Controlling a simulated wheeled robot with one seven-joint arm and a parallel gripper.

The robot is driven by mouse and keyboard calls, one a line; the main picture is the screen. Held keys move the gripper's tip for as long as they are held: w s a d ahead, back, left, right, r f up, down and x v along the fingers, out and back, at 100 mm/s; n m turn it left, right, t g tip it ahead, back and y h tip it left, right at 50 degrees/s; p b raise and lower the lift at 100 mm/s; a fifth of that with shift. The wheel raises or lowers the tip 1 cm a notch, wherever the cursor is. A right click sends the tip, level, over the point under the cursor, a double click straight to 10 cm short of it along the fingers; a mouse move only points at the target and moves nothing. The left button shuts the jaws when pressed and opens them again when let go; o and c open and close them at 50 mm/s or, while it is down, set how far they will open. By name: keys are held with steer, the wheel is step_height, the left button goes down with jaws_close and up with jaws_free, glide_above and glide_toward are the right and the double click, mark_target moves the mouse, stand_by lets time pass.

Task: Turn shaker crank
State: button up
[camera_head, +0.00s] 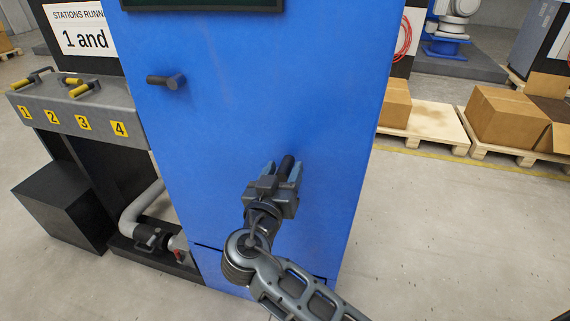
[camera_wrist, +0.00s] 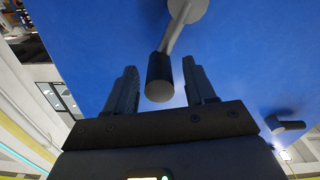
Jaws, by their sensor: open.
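The crank on the blue cabinet front (camera_head: 240,120) has a dark round handle (camera_head: 288,162), partly hidden by my gripper (camera_head: 281,172) in the head view. In the wrist view its grey hub and arm (camera_wrist: 180,25) show at the top, and the dark handle (camera_wrist: 160,76) points toward the camera. My gripper (camera_wrist: 160,68) is open, with one finger on each side of the handle.
A second dark knob or handle (camera_head: 168,81) sticks out of the cabinet at upper left, and shows at right in the wrist view (camera_wrist: 288,126). A grey bench with numbered yellow labels (camera_head: 84,122) stands left. Cardboard boxes (camera_head: 505,115) on pallets stand right.

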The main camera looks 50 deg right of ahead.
steer(key=shift+x, duration=0.8)
steer(key=shift+c, duration=0.5)
jaws_close()
steer(key=shift+s+d, duration=0.1)
